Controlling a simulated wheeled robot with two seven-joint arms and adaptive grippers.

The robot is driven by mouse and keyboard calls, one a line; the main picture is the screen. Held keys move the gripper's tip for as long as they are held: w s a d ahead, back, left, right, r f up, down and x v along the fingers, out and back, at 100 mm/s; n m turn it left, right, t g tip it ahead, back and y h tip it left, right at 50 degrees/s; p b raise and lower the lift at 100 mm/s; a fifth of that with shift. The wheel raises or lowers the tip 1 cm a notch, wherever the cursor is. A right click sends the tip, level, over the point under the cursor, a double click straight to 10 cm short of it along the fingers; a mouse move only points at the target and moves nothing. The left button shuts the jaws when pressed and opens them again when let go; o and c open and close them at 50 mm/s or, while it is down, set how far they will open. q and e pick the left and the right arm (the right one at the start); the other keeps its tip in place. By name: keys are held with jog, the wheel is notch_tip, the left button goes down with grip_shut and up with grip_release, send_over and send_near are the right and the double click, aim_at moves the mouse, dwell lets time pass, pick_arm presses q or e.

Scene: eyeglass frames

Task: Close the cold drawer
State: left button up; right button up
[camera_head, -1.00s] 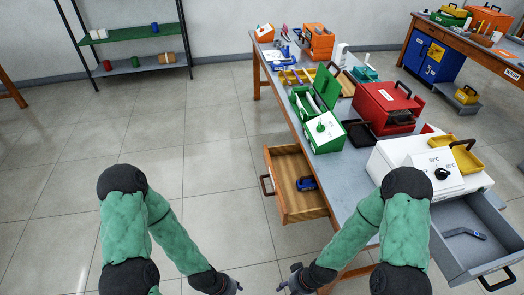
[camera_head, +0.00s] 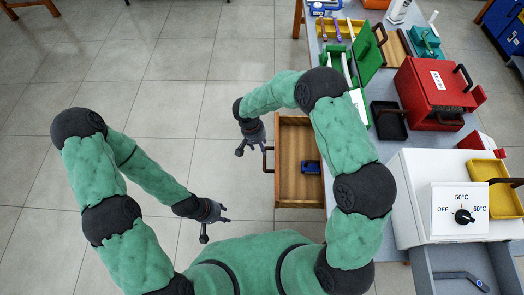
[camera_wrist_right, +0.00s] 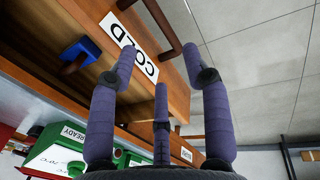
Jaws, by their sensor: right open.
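The cold drawer (camera_head: 288,178) is a wooden drawer pulled out from the left side of the table, with a blue object (camera_head: 311,167) inside. Its dark handle (camera_head: 267,161) faces left. In the right wrist view its front carries a COLD label (camera_wrist_right: 128,47), and the handle (camera_wrist_right: 165,27) shows beside it. My right gripper (camera_head: 253,149) is open and empty just outside the drawer front, close to the handle; contact cannot be told. Its spread fingers (camera_wrist_right: 160,62) show in the wrist view. My left gripper (camera_head: 214,222) is open and empty over the floor.
A grey drawer (camera_head: 432,275) stands open under the white heater box (camera_head: 421,180). A red box (camera_head: 430,88) and a green box (camera_head: 370,55) stand on the table (camera_head: 388,148). The floor left of the drawer is clear.

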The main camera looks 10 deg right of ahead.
aim_at(265, 160)
jog(key=f, duration=0.3)
jog(key=d+f+b, duration=0.1)
jog(key=f, duration=0.2)
jog(key=d+f+b, duration=0.1)
jog(key=f, duration=0.3)
jog(key=shift+s, duration=0.3)
grip_shut()
